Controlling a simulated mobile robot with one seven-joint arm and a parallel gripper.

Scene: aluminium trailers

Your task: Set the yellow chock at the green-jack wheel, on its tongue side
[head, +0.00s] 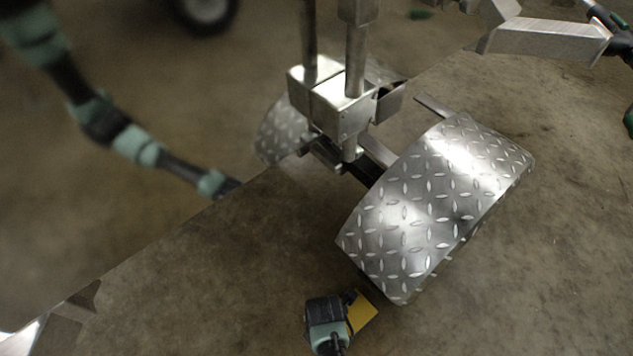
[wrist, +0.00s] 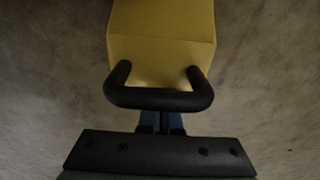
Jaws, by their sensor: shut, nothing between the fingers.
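The yellow chock (head: 363,312) sits on the floor by the lower corner of a diamond-plate fender (head: 435,205) in the head view. The wheel under that fender is hidden. In the wrist view the chock (wrist: 162,35) fills the top middle, with its black handle (wrist: 158,98) toward me. My gripper (wrist: 161,122) is shut and empty, its fingertips close at the handle's near side; I cannot tell whether they touch it. In the head view my gripper (head: 346,300) is beside the chock, its fingers mostly hidden. I cannot make out a green jack for certain.
A metal box with two upright posts (head: 335,95) stands beyond the fender. A metal beam (head: 545,38) is at the upper right, and a green piece (head: 628,120) is at the right edge. A dark tyre (head: 208,10) shows at the top. Floor at lower right is clear.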

